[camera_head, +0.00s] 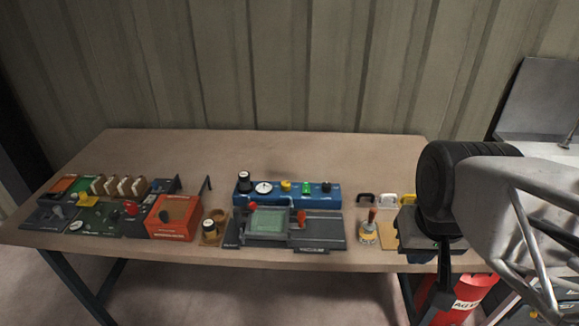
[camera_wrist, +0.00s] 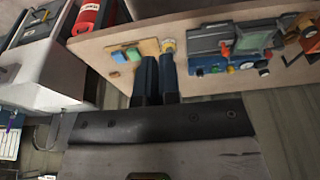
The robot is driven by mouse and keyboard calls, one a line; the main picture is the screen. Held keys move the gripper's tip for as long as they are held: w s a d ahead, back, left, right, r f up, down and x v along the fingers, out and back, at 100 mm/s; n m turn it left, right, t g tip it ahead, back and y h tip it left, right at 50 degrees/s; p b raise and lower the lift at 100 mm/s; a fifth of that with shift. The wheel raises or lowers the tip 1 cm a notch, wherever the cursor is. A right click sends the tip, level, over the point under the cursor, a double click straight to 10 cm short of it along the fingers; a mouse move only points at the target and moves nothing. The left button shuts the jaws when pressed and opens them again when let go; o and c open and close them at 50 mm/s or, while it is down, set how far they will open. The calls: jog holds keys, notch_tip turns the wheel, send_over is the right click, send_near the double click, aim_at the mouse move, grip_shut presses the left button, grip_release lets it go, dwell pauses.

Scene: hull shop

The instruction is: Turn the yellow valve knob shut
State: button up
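A small yellow knob (camera_head: 286,185) sits on top of a blue box (camera_head: 328,198) at the back middle of the bench, between a round white gauge and a green knob. Another yellow lever-like part (camera_head: 87,200) is on a dark green panel at the left, so I cannot be sure which is the valve. The blue box also shows in the wrist view (camera_wrist: 222,69). My gripper (camera_wrist: 158,58) points over the right end of the bench, well right of the blue box. Its dark fingers are close together, with nothing seen between them. In the head view my arm partly hides it.
A grey device with a green plate (camera_head: 266,222) stands before the blue box. An orange box (camera_head: 173,218) and several panels are to the left. The bench's back (camera_head: 270,150) is clear.

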jog(key=o, duration=0.4)
jog(key=shift+w, duration=0.15)
jog(key=shift+o, duration=1.3)
jog(key=shift+w+a+r, duration=0.1)
jog(key=shift+w+r, duration=0.05)
jog(key=shift+w, duration=0.15)
jog(key=m+g, duration=0.3)
jog(key=m, duration=0.3)
send_over(286, 183)
notch_tip(286, 183, down, 15)
jog(key=shift+s+r, duration=0.1)
jog(key=shift+r, duration=0.1)
jog(key=shift+w+f, duration=0.2)
jog(key=shift+f, duration=0.1)
jog(key=shift+f, duration=3.8)
